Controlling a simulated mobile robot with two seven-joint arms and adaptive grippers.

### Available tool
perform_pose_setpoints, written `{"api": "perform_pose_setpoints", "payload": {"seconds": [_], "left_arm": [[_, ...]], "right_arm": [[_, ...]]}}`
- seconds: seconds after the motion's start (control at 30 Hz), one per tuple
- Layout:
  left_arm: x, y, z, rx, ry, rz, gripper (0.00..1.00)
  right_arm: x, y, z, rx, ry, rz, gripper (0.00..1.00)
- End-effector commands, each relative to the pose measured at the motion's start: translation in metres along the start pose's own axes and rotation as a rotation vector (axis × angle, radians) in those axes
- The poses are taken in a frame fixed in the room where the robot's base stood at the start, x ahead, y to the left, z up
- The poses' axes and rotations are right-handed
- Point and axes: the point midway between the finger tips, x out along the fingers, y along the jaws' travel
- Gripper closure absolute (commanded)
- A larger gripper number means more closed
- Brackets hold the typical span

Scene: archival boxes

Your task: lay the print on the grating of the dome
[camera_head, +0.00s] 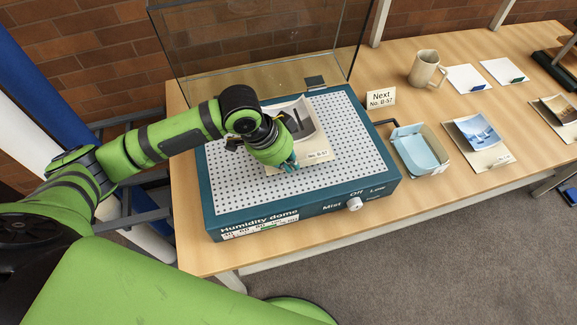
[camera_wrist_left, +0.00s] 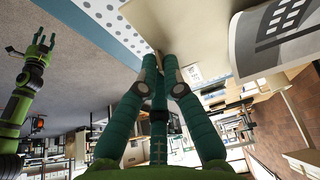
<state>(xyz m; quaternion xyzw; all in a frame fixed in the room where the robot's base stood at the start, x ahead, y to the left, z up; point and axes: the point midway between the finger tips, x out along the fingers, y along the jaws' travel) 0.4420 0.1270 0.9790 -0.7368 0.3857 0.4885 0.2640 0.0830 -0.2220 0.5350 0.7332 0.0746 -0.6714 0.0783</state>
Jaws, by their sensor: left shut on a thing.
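The print (camera_head: 316,158) is a beige mount marked "No. B-57" with a curled dark-and-grey picture on it. It is over the middle-right of the white perforated grating (camera_head: 236,190) of the teal humidity dome (camera_head: 285,226). My left gripper (camera_head: 290,164) is shut on the print's edge; its fingers meet at the mount in the wrist view (camera_wrist_left: 160,56). I cannot tell whether the print touches the grating. The clear lid (camera_head: 215,45) stands raised at the back. My right gripper (camera_wrist_left: 41,42) shows open and empty in the wrist view.
A sign "Next No. B-57" (camera_head: 381,98), a mug (camera_head: 424,68), a blue tray (camera_head: 420,150) and another curled picture (camera_head: 478,138) are right of the dome. White cards lie behind. A knob (camera_head: 354,204) is on the dome's front. Bare wood shows along the table's front edge.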

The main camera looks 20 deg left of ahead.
Motion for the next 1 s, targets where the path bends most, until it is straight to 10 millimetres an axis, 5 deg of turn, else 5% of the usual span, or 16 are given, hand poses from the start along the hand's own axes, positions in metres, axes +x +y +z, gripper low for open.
{"api": "perform_pose_setpoints", "payload": {"seconds": [0.3, 0.67, 0.73, 0.77, 1.0], "left_arm": [[0.034, 0.001, 0.015, -0.001, 0.0, 0.001, 1.0], [0.039, 0.001, 0.017, 0.001, 0.0, 0.0, 1.0], [0.039, 0.001, 0.017, 0.001, 0.0, 0.001, 0.72], [0.039, 0.001, 0.017, 0.001, 0.0, 0.001, 0.68], [0.039, 0.001, 0.017, 0.001, -0.001, 0.0, 0.68]], "right_arm": [[-0.012, 0.003, -0.006, 0.0, 0.009, 0.003, 0.6], [-0.011, 0.003, -0.005, 0.001, 0.007, 0.004, 0.6], [-0.011, 0.003, -0.005, 0.001, 0.007, 0.004, 0.6], [-0.011, 0.003, -0.004, 0.001, 0.006, 0.004, 0.6], [-0.011, 0.003, -0.003, 0.002, 0.004, 0.004, 0.6]]}}
